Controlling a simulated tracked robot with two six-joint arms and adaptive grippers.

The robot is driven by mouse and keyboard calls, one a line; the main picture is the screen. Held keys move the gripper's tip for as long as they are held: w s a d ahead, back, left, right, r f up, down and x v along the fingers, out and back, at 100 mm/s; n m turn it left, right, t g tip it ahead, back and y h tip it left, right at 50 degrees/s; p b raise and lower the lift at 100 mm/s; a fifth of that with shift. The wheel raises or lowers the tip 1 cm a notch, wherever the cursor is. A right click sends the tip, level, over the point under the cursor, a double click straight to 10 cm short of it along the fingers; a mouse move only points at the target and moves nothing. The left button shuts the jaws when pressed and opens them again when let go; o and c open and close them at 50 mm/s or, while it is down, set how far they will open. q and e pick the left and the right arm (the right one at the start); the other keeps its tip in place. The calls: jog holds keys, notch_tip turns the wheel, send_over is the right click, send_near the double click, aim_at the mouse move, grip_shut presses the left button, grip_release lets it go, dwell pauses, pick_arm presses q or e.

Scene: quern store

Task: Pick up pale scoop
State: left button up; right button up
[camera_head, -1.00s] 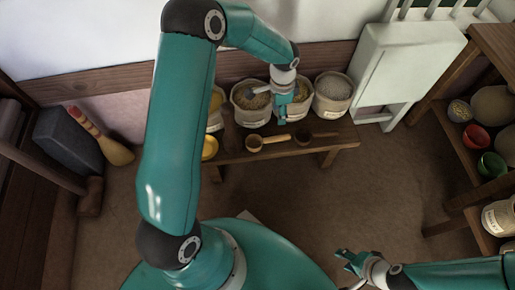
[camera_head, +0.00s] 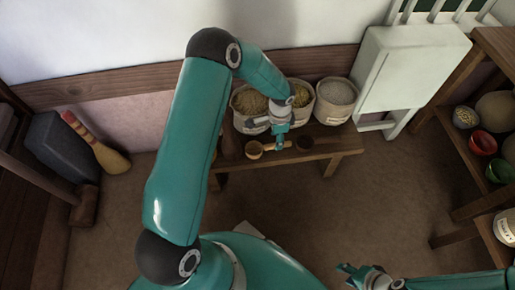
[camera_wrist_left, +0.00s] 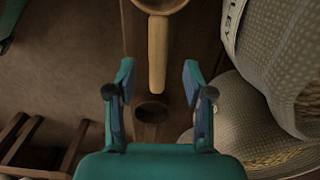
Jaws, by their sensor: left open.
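The pale scoop (camera_head: 254,149) lies on the low wooden bench (camera_head: 225,165), its handle pointing right in the head view. In the left wrist view its pale handle (camera_wrist_left: 158,55) runs between my fingers and its round bowl (camera_wrist_left: 158,5) is cut off by the top edge. My left gripper (camera_head: 279,144) is open over the handle, a finger on each side; it also shows in the left wrist view (camera_wrist_left: 157,72). I cannot tell whether the fingers touch the handle. My right gripper (camera_head: 346,274) is low at the front, away from the bench.
A dark scoop (camera_head: 304,143) lies just right of the pale one; its round bowl (camera_wrist_left: 152,110) shows beyond the handle's end. Several grain sacks (camera_head: 336,98) stand behind, close to my left gripper. A shelf with bowls (camera_head: 482,142) is at right. The floor ahead is clear.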

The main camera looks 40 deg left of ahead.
pick_arm(q)
notch_tip(320, 180, down, 4)
jog(key=shift+d+f+b, duration=0.15)
jog(key=shift+b, duration=0.55)
grip_shut()
